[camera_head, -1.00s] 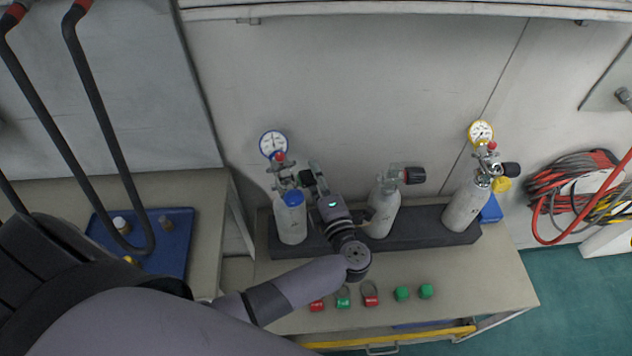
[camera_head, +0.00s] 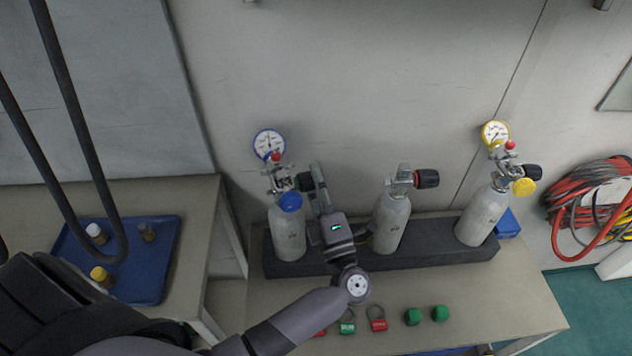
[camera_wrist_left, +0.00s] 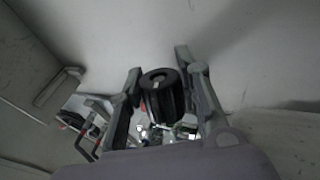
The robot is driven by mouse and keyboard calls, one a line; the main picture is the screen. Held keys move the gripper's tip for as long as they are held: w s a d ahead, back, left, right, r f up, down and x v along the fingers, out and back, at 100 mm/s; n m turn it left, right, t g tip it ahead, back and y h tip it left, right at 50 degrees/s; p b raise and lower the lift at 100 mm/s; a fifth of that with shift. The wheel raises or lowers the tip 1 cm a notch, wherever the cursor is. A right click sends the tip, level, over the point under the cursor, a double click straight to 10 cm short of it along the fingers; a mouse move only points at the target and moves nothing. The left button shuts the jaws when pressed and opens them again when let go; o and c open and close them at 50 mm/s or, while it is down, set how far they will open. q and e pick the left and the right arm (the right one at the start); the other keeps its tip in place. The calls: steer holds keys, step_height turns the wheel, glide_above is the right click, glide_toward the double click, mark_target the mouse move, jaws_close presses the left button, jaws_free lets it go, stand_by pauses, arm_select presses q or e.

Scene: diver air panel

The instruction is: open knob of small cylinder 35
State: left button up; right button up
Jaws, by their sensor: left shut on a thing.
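Three small grey cylinders stand in a row: a left one (camera_head: 289,236), a middle one (camera_head: 391,225) and a right one (camera_head: 482,216). Their numbers are too small to read. The left cylinder carries a valve with a black knob (camera_head: 305,182) on its right side. My left gripper (camera_head: 311,181) is at this knob, shut on it. In the left wrist view the black ribbed knob (camera_wrist_left: 161,95) sits between the two fingers. The middle cylinder has a black and red knob (camera_head: 427,179), and the right one a black knob (camera_head: 533,172).
The cylinders stand in a dark rack (camera_head: 345,255) on a bench. A blue-rimmed gauge (camera_head: 269,144) and a yellow-rimmed gauge (camera_head: 495,133) rise above the outer cylinders. A blue tray (camera_head: 150,262) is at left, coiled hoses (camera_head: 590,195) at right.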

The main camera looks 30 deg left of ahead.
arm_select(q)
steer(key=o, duration=1.2)
steer(key=shift+s+d+f, duration=0.1)
steer(key=v, duration=1.1)
steer(key=shift+s+d, duration=0.25)
steer(key=shift+d, duration=0.05)
